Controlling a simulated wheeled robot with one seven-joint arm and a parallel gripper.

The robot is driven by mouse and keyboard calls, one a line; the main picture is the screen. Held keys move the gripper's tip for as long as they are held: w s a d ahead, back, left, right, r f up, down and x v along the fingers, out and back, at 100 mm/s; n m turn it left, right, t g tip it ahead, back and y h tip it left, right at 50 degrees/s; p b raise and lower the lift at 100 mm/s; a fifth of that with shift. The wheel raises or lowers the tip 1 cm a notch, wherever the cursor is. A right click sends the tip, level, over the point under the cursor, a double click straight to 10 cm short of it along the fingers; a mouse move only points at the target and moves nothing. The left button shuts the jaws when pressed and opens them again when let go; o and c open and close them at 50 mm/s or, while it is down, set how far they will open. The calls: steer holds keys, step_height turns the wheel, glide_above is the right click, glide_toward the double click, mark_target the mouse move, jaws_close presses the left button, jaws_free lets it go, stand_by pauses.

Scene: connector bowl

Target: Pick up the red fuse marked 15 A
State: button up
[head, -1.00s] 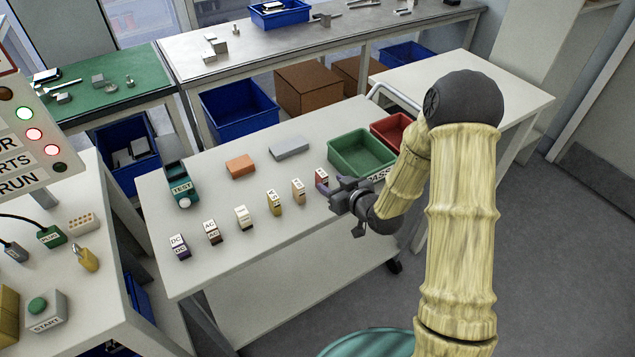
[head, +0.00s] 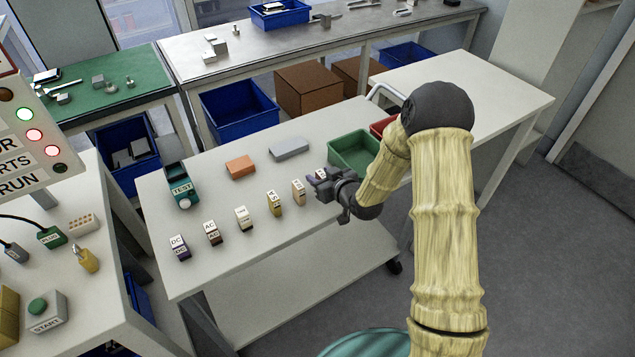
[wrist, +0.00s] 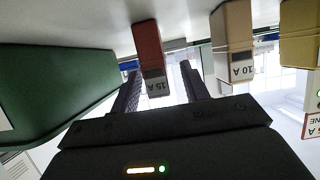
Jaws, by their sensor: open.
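The red fuse marked 15 A (wrist: 149,45) stands on the table, upside down in the wrist view like the rest of that view. In the head view only its pale label top (head: 321,174) shows; my gripper hides most of it. My gripper (wrist: 160,75) is open, with one finger on each side of the fuse's line. The fuse appears between the fingertips, nearer the left one in the wrist view. I cannot tell whether either finger touches it. In the head view my gripper (head: 322,184) is low at the right end of the fuse row.
A beige 10 A fuse (wrist: 232,45) stands close beside, then a yellow fuse (head: 274,203) and several more along the row. A green bin (wrist: 50,85) is near on the other side. A red bin (head: 380,128) is partly hidden. Orange (head: 240,167) and grey (head: 289,148) blocks lie behind.

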mark_target(322, 174)
stand_by(0.4)
jaws_close()
steer(key=shift+r, duration=0.1)
step_height(322, 174, up, 10)
steer(key=shift+f, duration=0.1)
stand_by(0.5)
stand_by(0.4)
